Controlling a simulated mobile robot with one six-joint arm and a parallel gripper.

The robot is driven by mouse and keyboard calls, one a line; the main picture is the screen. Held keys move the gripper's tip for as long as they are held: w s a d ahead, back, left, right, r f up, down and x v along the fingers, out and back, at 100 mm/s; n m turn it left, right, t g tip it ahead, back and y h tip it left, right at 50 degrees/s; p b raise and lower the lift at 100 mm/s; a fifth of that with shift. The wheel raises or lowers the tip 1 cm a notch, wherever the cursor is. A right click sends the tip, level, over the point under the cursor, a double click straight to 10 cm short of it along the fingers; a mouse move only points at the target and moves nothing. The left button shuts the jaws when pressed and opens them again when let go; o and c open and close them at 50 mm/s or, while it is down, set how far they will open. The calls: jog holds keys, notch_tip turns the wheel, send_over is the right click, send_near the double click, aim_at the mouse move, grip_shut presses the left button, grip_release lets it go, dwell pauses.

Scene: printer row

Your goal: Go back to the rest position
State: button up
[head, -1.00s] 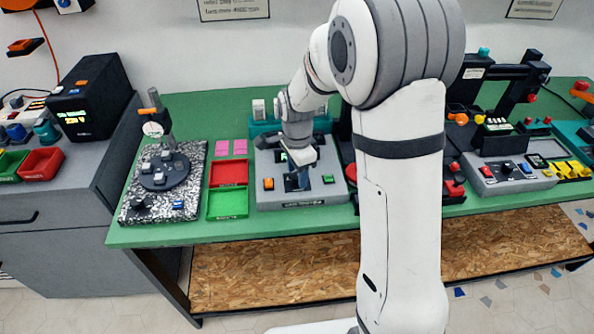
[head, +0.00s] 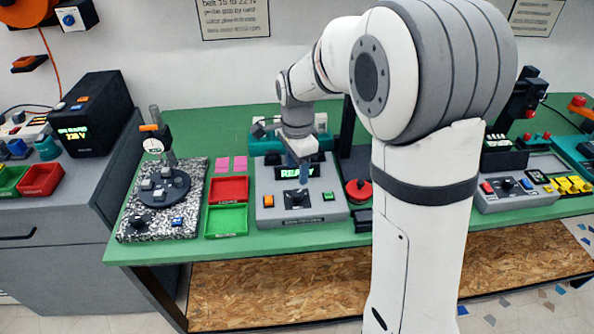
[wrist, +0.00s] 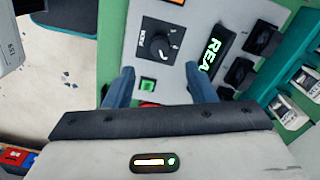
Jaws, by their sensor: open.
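My gripper (head: 300,176) hangs over the grey control panel (head: 265,214) on the green bench. In the wrist view my gripper (wrist: 160,88) shows two blue fingers spread apart with nothing between them. The display (head: 291,174) also glows green in the head view. A red part shows between the fingers, mostly hidden by my gripper body.
Red (head: 228,189) and green (head: 226,220) trays lie left of the panel, beside a speckled plate (head: 190,222) with a dial gauge (head: 153,145). A red mushroom button (head: 358,191) stands right of the panel. My arm hides part of the bench's right side.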

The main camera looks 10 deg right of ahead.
dwell(0.4)
jog(key=s+d+r+n+t, duration=0.1)
jog(key=s+d+r+n, duration=0.1)
jog(key=s+n, duration=0.2)
jog(key=s+d+r+n+t, duration=0.1)
jog(key=s+d+n, duration=0.2)
jog(key=s, duration=0.7)
jog(key=s+d+r+n, duration=0.2)
jog(key=s+d+n, duration=0.1)
jog(key=s+n, duration=0.4)
jog(key=shift+s+d+r+t, duration=0.15)
jog(key=shift+s+r+t, duration=0.15)
jog(key=shift+r+t, duration=0.1)
jog(key=shift+c, duration=0.3)
grip_shut()
